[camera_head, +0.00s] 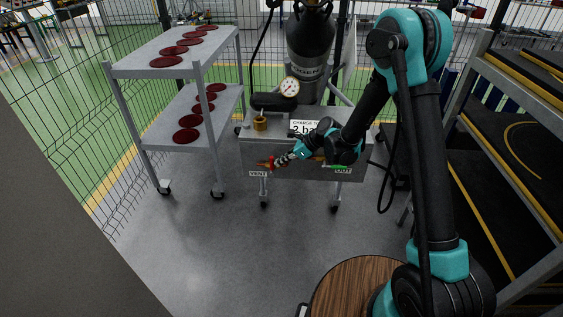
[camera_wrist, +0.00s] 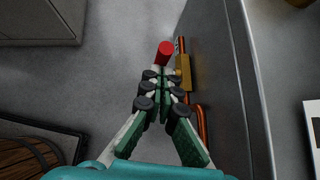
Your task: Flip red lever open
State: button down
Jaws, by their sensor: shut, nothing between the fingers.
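The red lever (camera_wrist: 165,50) shows in the wrist view as a red, rounded end just beyond my fingertips, beside a brass valve body (camera_wrist: 184,72) on a copper pipe (camera_wrist: 202,122). In the head view a small red part (camera_head: 268,162) sits at the cart's front left, above the VENT label (camera_head: 258,173). My gripper (camera_wrist: 163,80) is shut and empty, with its fingertips close to the red end. Whether they touch it I cannot tell. In the head view my gripper (camera_head: 282,160) is at the cart's front face. The fingers hide part of the lever and valve.
The grey cart (camera_head: 285,150) carries a gauge (camera_head: 290,87), a brass fitting (camera_head: 260,123) and a dark cylinder (camera_head: 311,50). A shelf trolley (camera_head: 150,68) with several dark red discs stands left. Black racks (camera_head: 515,140) stand right. The floor before the cart is clear.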

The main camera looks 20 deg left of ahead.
jog(key=shift+a, duration=0.1)
jog(key=shift+a+r+h, duration=0.1)
jog(key=shift+a+h, duration=0.05)
jog(key=shift+h, duration=0.25)
